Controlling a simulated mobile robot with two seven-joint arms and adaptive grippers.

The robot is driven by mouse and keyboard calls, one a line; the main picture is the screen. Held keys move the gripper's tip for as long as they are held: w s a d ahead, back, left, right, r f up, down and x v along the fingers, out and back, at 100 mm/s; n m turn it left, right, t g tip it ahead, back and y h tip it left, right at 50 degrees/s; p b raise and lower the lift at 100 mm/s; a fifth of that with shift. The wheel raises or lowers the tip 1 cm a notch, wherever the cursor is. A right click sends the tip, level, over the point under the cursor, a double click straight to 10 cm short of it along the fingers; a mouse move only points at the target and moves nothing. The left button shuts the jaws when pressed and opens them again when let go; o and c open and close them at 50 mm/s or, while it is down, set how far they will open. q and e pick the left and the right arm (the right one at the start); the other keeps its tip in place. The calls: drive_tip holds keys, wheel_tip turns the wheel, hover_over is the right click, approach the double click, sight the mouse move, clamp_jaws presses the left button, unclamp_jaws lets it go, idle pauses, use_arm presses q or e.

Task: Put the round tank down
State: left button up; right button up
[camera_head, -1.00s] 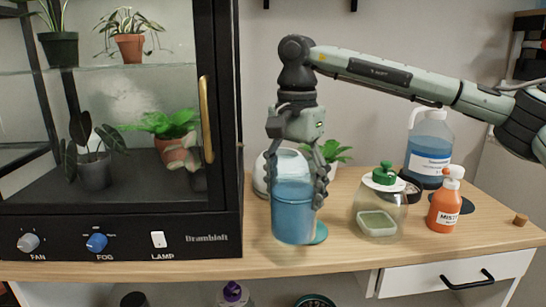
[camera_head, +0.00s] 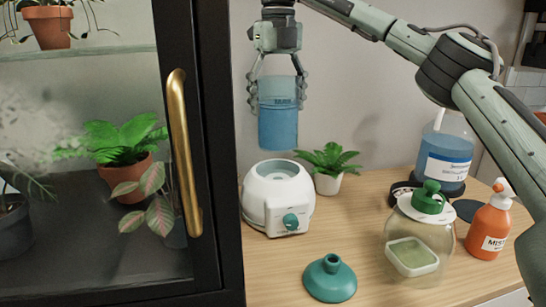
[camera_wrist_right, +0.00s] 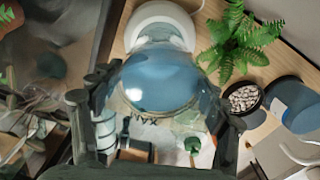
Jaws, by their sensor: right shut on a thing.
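The round tank (camera_head: 278,125) is a clear cylinder of blue liquid, held upright in the air. My right gripper (camera_head: 277,98) is shut on it, with a finger on each side of its upper part. In the right wrist view the tank (camera_wrist_right: 160,78) fills the middle between the fingers. The white round base (camera_head: 300,189) with a teal knob stands on the wooden table below the tank, with a visible gap between them. It also shows past the tank in the right wrist view (camera_wrist_right: 163,14). My left gripper is not in view.
A green funnel-shaped cap (camera_head: 330,280) lies on the table (camera_head: 350,225) in front. A small potted plant (camera_head: 328,170) stands just right of the base, and the black-framed glass cabinet (camera_head: 215,150) is close on the left. A glass jar (camera_head: 445,240), orange bottle (camera_head: 488,228) and blue jug (camera_head: 445,155) stand right.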

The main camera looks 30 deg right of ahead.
sight(278, 138)
wheel_tip(278, 138, down, 4)
drive_tip(key=shift+s+b, duration=0.1)
drive_tip(key=shift+b, duration=0.35)
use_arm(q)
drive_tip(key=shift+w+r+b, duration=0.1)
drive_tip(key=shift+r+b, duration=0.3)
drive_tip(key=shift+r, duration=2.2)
use_arm(e)
drive_tip(key=shift+f, duration=1.85)
drive_tip(key=shift+f, duration=0.15)
drive_tip(key=o, duration=1.8)
drive_tip(key=shift+f, duration=0.1)
